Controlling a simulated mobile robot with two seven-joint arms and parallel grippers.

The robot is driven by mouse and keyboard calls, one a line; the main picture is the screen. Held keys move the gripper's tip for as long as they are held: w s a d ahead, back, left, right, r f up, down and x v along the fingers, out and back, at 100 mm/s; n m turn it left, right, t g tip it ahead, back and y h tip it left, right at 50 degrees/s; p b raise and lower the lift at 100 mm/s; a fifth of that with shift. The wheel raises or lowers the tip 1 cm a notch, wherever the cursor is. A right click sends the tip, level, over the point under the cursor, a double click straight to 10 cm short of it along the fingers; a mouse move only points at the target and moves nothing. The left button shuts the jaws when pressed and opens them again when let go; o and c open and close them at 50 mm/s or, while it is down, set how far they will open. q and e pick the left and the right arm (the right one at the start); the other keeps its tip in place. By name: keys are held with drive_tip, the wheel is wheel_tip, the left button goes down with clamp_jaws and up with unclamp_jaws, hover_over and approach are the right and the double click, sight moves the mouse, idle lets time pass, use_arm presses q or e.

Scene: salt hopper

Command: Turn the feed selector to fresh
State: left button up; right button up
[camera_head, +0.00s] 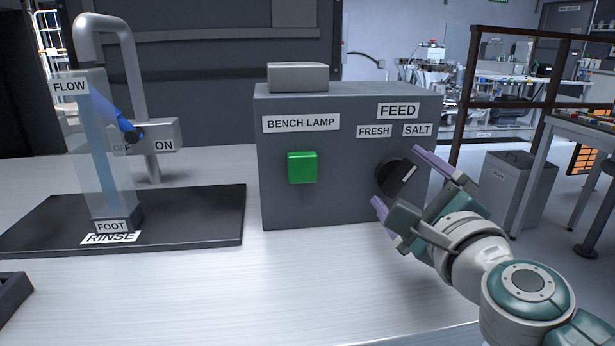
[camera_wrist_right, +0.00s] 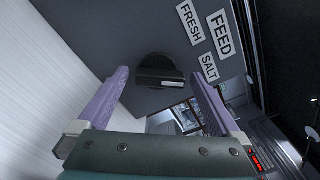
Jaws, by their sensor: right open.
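The feed selector (camera_head: 388,178) is a round black knob on the front of the grey box (camera_head: 330,200), under the FEED label (camera_head: 398,110). Its white mark points up and right, towards the SALT label (camera_head: 417,130) rather than the FRESH label (camera_head: 374,132). In the right wrist view the selector (camera_wrist_right: 158,66) shows a raised bar with the white mark, between my fingers. My right gripper (camera_head: 396,176) is open, its purple fingers to either side of the knob and seemingly short of it; I cannot see contact. My left gripper is out of view.
A green button (camera_head: 302,168) sits under the BENCH LAMP label (camera_head: 301,123). At left, a clear FLOW column (camera_head: 88,150) and a tap (camera_head: 140,80) stand by a dark RINSE mat (camera_head: 200,220). The bench front is clear.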

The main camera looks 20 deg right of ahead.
drive_tip(key=shift+w, duration=0.2)
drive_tip(key=shift+c, duration=0.2)
drive_tip(key=c, duration=1.3)
